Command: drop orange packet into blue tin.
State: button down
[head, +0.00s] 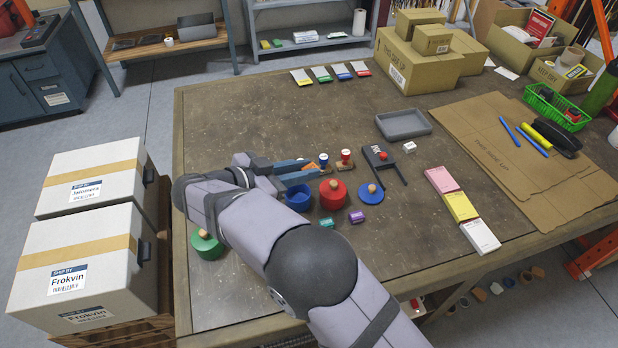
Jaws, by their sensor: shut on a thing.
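My gripper (309,170) reaches right across the table, with its two blue-grey fingers shut on the small orange packet (312,166). The fingers hide part of the packet. The blue tin (298,202) stands without a lid, just below the fingers in the picture, and its dark inside shows. The packet appears above and slightly right of the tin's opening in the picture; its exact height over the table I cannot tell. A blue lid with a wooden knob (370,193) lies to the right.
A lidded red tin (333,196) stands close right of the blue tin. A lidded green tin (207,246) is at lower left. A teal packet (326,222) and a purple packet (357,217) lie in front. Stamps (346,158) and a grey tray (404,125) are behind.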

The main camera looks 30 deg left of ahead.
jog(key=shift+n+y, duration=0.4)
jog(key=shift+w+a+f, duration=0.1)
jog(key=shift+a+f, duration=0.25)
jog(key=shift+f, duration=0.45)
jog(key=shift+w+a+f, duration=0.1)
jog(key=shift+a+f, duration=0.2)
jog(key=shift+f, duration=0.45)
jog(key=shift+w+a+f, duration=0.1)
jog(key=shift+a+f, duration=0.25)
jog(key=shift+f, duration=0.45)
jog(key=c, duration=1.5)
grip_release()
jog(key=shift+c, duration=0.2)
jog(key=shift+s, duration=0.15)
